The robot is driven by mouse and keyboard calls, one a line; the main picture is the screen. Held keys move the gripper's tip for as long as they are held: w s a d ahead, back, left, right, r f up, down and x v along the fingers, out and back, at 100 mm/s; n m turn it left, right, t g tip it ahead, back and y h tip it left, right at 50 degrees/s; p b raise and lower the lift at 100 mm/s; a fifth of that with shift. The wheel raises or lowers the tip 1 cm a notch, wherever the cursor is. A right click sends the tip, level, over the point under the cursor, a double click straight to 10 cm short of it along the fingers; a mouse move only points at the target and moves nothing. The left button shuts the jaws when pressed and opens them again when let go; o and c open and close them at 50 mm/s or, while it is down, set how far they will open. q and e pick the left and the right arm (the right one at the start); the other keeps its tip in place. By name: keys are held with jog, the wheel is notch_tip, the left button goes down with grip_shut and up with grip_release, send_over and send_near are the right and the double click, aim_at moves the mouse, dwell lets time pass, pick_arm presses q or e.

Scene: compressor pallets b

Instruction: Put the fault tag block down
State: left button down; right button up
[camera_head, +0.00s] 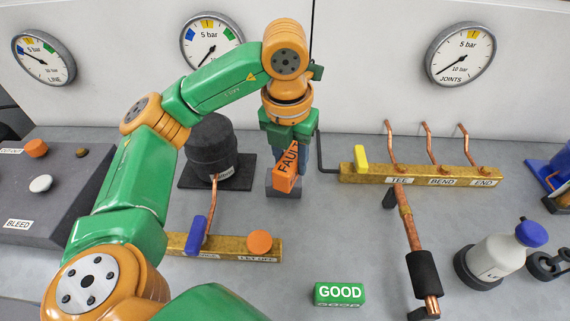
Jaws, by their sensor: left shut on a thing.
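The fault tag block (285,171) is orange with dark "FAULT" lettering, partly cut off from view. It shows tilted beneath my left gripper (287,148), which points down and is shut on it. The block is in front of a small grey piece (284,190) on the bench. I cannot tell whether the block touches that piece or the bench. My right gripper is not in view.
A green GOOD block (340,293) lies at the front. A brass manifold (420,174) with copper pipes stands right of my left gripper. A second brass bar (225,246) and a black compressor (211,146) are at left.

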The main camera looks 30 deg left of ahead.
pick_arm(q)
jog(key=w+a+f, duration=0.4)
jog(key=f, duration=0.1)
jog(key=w+a+f+p, duration=0.1)
jog(key=a+f, duration=0.1)
jog(key=shift+w+f, duration=0.2)
jog(key=shift+w, duration=0.2)
jog(key=f, duration=0.1)
jog(key=f+p, duration=0.1)
jog(key=shift+d+f, duration=0.2)
jog(key=shift+f, duration=0.55)
jog(key=shift+c, duration=2.2)
grip_release()
jog(key=shift+r, duration=0.1)
